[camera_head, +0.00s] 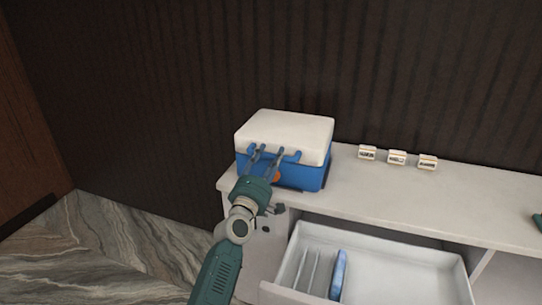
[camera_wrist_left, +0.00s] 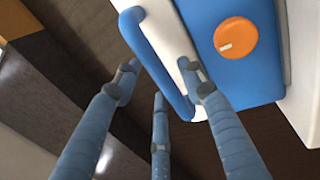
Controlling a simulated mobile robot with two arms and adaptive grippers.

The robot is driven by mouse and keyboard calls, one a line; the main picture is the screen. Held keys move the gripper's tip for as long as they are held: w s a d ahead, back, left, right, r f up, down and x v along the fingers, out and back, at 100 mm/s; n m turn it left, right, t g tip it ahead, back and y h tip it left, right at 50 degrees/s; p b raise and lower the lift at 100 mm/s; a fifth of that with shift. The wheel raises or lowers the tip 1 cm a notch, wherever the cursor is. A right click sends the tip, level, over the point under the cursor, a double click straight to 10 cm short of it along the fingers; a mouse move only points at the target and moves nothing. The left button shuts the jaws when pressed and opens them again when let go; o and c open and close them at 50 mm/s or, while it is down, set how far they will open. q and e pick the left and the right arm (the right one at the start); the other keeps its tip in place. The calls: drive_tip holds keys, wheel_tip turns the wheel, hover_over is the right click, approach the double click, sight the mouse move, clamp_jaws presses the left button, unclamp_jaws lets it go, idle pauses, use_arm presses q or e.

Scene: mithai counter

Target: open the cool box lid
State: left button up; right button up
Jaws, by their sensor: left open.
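The cool box (camera_head: 315,178) stands on the left end of the counter, with a blue body and a white lid (camera_head: 290,128). The lid sits flat and shut. A blue handle (camera_wrist_left: 155,65) runs along the lid's front, and an orange knob (camera_wrist_left: 236,38) is on the blue body. My left gripper (camera_head: 264,155) is at the front of the box, its fingers reaching up to the lid edge. In the left wrist view the open fingers (camera_wrist_left: 158,72) appear on either side of the handle; whether they touch it I cannot tell.
Several small labelled blocks (camera_head: 397,157) stand on the counter (camera_head: 400,195) right of the box. Below, a white drawer (camera_head: 460,285) is pulled out, with dividers and a blue item (camera_head: 339,275) inside. A dark wall stands close behind.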

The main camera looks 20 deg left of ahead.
use_arm(q)
drive_tip(key=shift+w+r, duration=0.1)
drive_tip(key=shift+w, duration=0.35)
drive_tip(key=shift+c, duration=0.5)
clamp_jaws()
use_arm(e)
drive_tip(key=shift+s, duration=0.1)
drive_tip(key=shift+r, duration=0.1)
